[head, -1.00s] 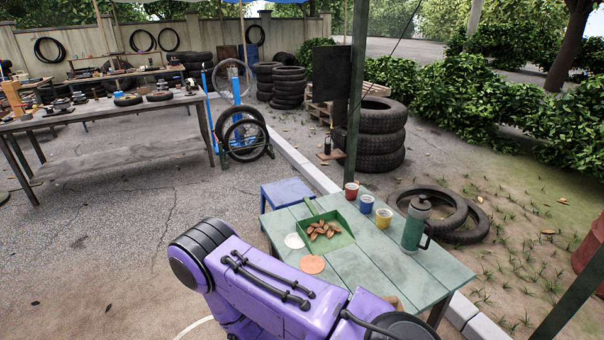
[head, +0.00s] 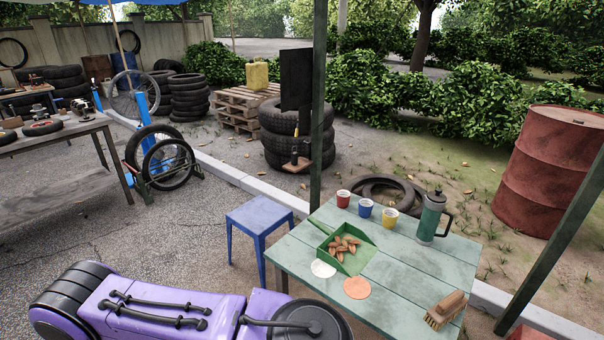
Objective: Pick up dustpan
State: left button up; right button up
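The green dustpan (head: 357,261) lies on the pale green wooden table (head: 403,264). Its handle (head: 320,227) points to the upper left. Several brown leaf-like pieces (head: 343,246) lie in the pan. A purple arm of mine crosses the lower left of the head view, in front of the table and apart from the dustpan. Neither gripper shows in the head view.
A white disc (head: 323,268) and an orange disc (head: 357,288) lie before the dustpan. Red (head: 343,199), blue (head: 365,209) and yellow (head: 390,217) cups and a green flask (head: 432,217) stand behind. A brush (head: 445,310) lies front right. A blue stool (head: 259,223) and a post (head: 318,110) stand near.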

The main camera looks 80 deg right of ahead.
aim_at(352, 264)
jog(key=z, duration=3.35)
jog(key=i, duration=0.15)
jog(key=z, duration=0.15)
